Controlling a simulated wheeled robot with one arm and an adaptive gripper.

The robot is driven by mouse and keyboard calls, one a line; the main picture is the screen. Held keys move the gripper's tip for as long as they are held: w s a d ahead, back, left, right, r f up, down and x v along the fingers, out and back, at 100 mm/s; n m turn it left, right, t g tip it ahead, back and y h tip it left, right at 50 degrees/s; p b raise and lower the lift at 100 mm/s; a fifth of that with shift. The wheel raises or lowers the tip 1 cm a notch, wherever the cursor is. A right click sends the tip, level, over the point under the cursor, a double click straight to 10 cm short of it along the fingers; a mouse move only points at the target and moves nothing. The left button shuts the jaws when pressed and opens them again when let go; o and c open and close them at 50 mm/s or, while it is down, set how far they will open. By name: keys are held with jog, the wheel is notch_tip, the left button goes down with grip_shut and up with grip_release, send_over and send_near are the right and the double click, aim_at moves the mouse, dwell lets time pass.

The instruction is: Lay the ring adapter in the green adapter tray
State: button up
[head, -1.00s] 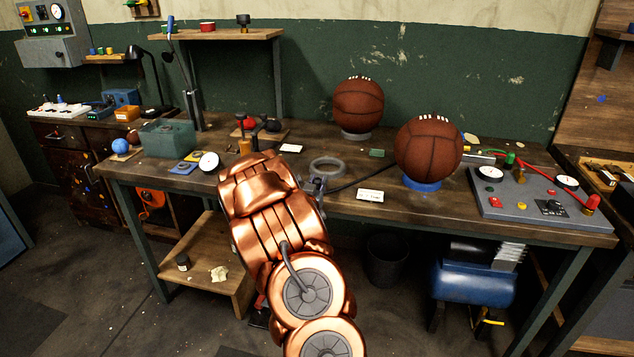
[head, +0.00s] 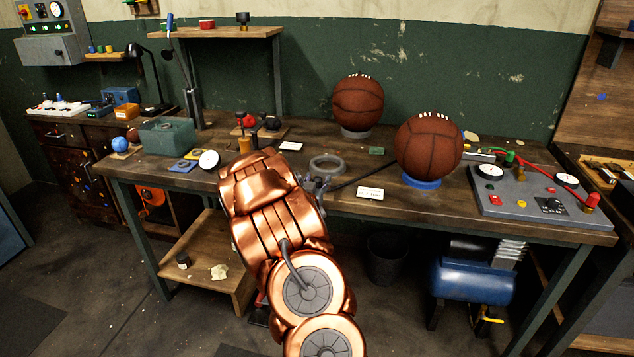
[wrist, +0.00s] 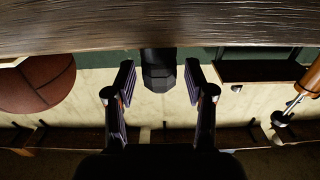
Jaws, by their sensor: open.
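The ring adapter (head: 327,166), a grey ring, lies flat on the workbench just beyond my gripper in the head view. I take the green adapter tray to be the green box (head: 168,140) at the bench's left end. My gripper (head: 316,184) is partly hidden behind my copper arm, at the bench's front edge, close to the ring but apart from it. In the wrist view my gripper (wrist: 159,85) is open, its two fingers wide apart. A dark faceted shape (wrist: 158,72) shows between them; I cannot tell what it is. The ring is not recognisable there.
Two brown leather balls (head: 358,103) (head: 428,145) stand on rings to the right. A white card (head: 370,193) lies right of my gripper. Amber (head: 244,145) and black knobbed items stand left of the ring. A grey panel (head: 535,193) covers the right end.

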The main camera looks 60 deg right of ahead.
jog(key=shift+s+a, duration=0.1)
jog(key=shift+a, duration=0.15)
jog(key=b+v, duration=0.4)
jog(key=v, duration=0.4)
jog(key=shift+a, duration=0.35)
jog(key=shift+s+a+b, duration=0.1)
jog(key=shift+a+b, duration=0.05)
jog(key=shift+b, duration=1.05)
jog(key=b, duration=0.3)
jog(key=shift+s+a+b, duration=0.1)
jog(key=shift+a+b, duration=0.2)
jog(key=shift+a, duration=0.1)
jog(key=b+v, duration=0.1)
jog(key=b, duration=0.4)
jog(key=shift+s+a, duration=0.2)
jog(key=shift+r, duration=0.15)
